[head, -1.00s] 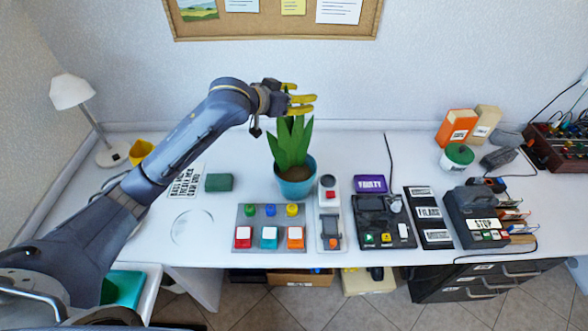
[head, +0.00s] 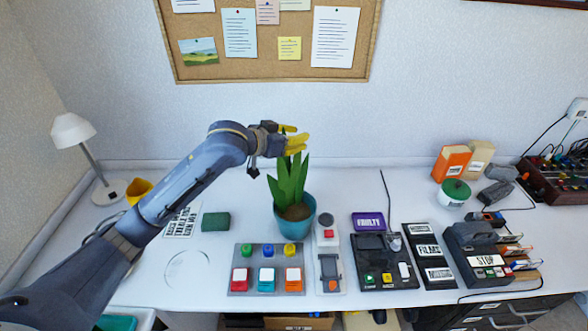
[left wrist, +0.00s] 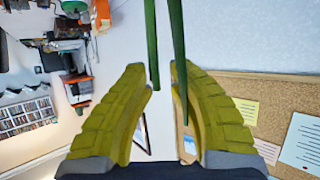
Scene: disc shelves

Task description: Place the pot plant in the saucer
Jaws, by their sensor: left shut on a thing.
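The pot plant (head: 294,214) is a blue pot with dark soil and upright green leaves, standing upright near the middle of the white table. The saucer (head: 188,268) seems to be the faint, see-through disc on the table to the left of the button panel, with nothing on it. My left gripper (head: 295,141) has yellow fingers and is at the tops of the leaves, shut on the plant. In the left wrist view two leaves (left wrist: 151,45) reach down between the fingers (left wrist: 161,105). I cannot tell whether the pot is off the table. My right gripper is not in view.
The button panel (head: 267,270) lies just in front of the pot, with a grey switch box (head: 330,270) to its right. A green block (head: 216,221) and a printed card (head: 183,222) lie behind the saucer. A white lamp (head: 73,131) stands at the far left.

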